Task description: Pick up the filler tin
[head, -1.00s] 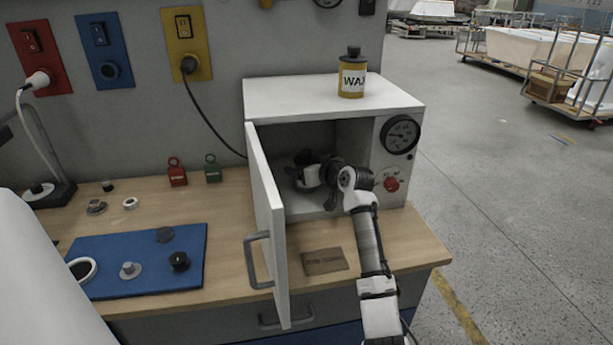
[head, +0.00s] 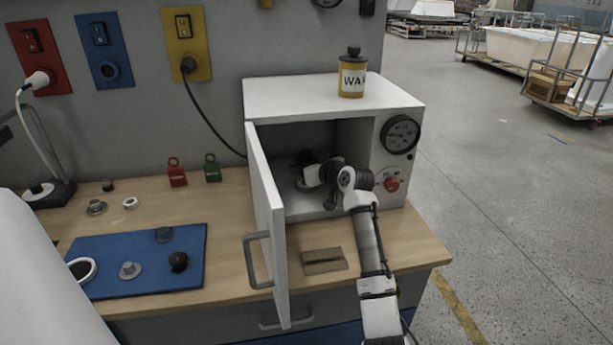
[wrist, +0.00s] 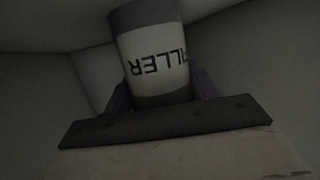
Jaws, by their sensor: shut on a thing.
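The filler tin (wrist: 152,58) shows in the wrist view as a pale-labelled can with grey ends. Its letters read upside down there. My gripper (wrist: 160,100) is shut on it, one finger on each side. In the head view my gripper (head: 308,174) is inside the open white cabinet (head: 330,97), reached through its front. The tin is dark and mostly hidden there behind my wrist, so I cannot tell whether it touches the cabinet floor.
The cabinet door (head: 266,220) stands open to the left of my arm. A wax tin (head: 351,78) stands on the cabinet top. A brown card (head: 324,261) lies on the bench in front. A blue mat (head: 140,262) with several small parts lies left.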

